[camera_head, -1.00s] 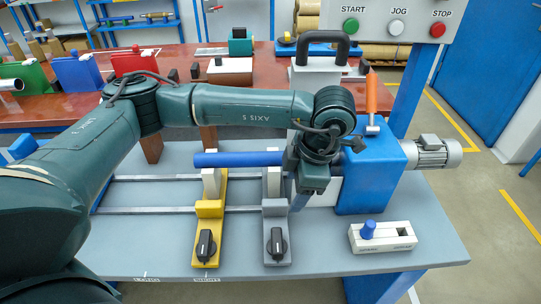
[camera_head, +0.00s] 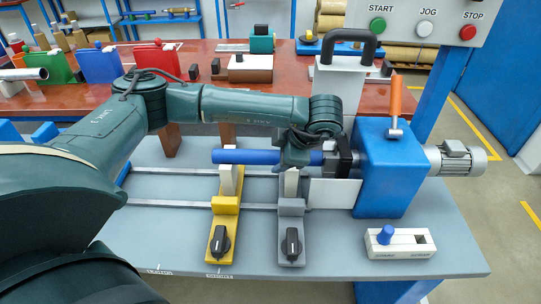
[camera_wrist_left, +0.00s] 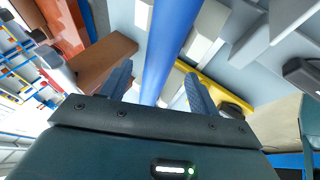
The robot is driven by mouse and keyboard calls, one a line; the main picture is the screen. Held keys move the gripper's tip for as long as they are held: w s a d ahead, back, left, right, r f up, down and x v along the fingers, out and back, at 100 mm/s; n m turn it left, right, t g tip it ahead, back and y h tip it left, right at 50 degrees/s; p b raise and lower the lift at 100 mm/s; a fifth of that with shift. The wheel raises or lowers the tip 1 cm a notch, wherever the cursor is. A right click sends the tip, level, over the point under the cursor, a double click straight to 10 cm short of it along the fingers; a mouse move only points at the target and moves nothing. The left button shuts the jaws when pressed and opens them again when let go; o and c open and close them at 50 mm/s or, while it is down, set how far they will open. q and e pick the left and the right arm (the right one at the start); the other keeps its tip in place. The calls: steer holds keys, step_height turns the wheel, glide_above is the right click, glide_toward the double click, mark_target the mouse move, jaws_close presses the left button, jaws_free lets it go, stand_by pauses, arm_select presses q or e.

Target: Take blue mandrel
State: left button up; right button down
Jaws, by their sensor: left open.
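The blue mandrel (camera_head: 248,157) lies level across the yellow support (camera_head: 226,200) and the grey support (camera_head: 291,207) on the grey bench. Its right end is hidden behind my left gripper (camera_head: 298,160), which is at the mandrel near the blue drive housing. In the left wrist view the mandrel (camera_wrist_left: 170,48) runs between the two open fingers of my left gripper (camera_wrist_left: 158,88), with gaps visible on both sides. I cannot tell whether the fingers reach past it. My right gripper is not in view.
The blue housing (camera_head: 390,180) with a motor (camera_head: 457,157) and an orange-handled tool (camera_head: 396,100) stands to the right. A white switch box (camera_head: 400,243) sits at the bench front. A red table (camera_head: 290,104) with several coloured parts stands behind. The bench front is mostly clear.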

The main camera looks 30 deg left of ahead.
mark_target(274, 155)
arm_select(q)
steer(key=x, duration=0.3)
steer(key=shift+a+f, duration=0.1)
steer(key=shift+a, duration=0.05)
jaws_close()
stand_by(0.6)
